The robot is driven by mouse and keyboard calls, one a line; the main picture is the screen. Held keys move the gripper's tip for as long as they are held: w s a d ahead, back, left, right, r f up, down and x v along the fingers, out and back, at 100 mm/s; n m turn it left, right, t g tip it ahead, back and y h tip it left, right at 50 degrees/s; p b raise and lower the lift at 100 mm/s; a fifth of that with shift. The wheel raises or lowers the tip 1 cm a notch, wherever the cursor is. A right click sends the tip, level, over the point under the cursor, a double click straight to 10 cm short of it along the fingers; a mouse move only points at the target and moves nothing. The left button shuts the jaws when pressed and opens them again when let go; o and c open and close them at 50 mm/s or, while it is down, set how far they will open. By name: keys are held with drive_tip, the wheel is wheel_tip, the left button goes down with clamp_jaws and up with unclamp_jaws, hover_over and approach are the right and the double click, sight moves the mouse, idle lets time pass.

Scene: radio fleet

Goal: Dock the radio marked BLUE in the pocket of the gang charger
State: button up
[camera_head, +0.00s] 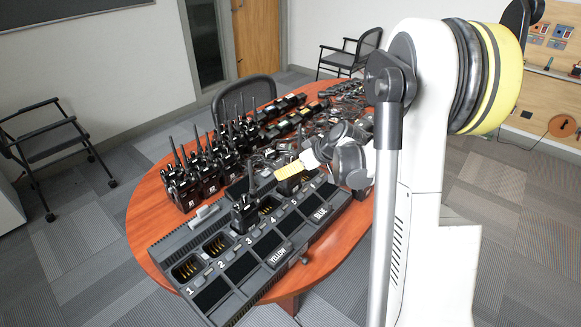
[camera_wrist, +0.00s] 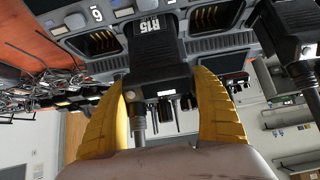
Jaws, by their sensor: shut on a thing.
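The gang charger (camera_head: 212,292) is a long dark unit on the table, with pockets numbered 1 to 6. White BLUE and YELLOW labels are on its front part, BLUE near pocket 6. My gripper (camera_head: 287,170) is over the pocket 5 area. In the wrist view its yellow fingers (camera_wrist: 165,110) are shut on a black radio (camera_wrist: 155,55) labelled R15. This radio is between two empty pockets with gold contacts; I cannot tell whether it is seated or just above. No BLUE mark shows on it. Another radio (camera_head: 243,215) stands upright in pocket 3.
Several black radios (camera_head: 185,185) with upright antennas stand in rows on the orange table (camera_head: 148,225) behind the charger. Cables and headsets (camera_head: 345,100) crowd the table's far right. Pockets 1 and 2 are empty. Chairs (camera_head: 55,145) stand around the table.

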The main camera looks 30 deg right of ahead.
drive_tip(key=shift+f+b, duration=0.5)
drive_tip(key=shift+f, duration=0.15)
drive_tip(key=o, duration=1.5)
drive_tip(key=v, duration=1.2)
drive_tip(key=shift+s, duration=0.1)
drive_tip(key=s+a+r+m+g+h, duration=0.1)
drive_tip(key=s+a+r, duration=0.1)
drive_tip(key=s+a, duration=0.35)
drive_tip(key=s+a+r+m, duration=0.1)
drive_tip(key=s+a, duration=0.1)
drive_tip(key=a, duration=0.6)
drive_tip(key=s+a, duration=0.2)
drive_tip(key=s, duration=0.2)
drive_tip(key=s+a+m+h, duration=0.1)
drive_tip(key=s+a, duration=0.2)
drive_tip(key=s+a+m+h, duration=0.1)
drive_tip(key=s+a, duration=0.1)
drive_tip(key=s, duration=0.2)
drive_tip(key=shift+s+a+f, duration=0.25)
drive_tip(key=shift+s, duration=0.1)
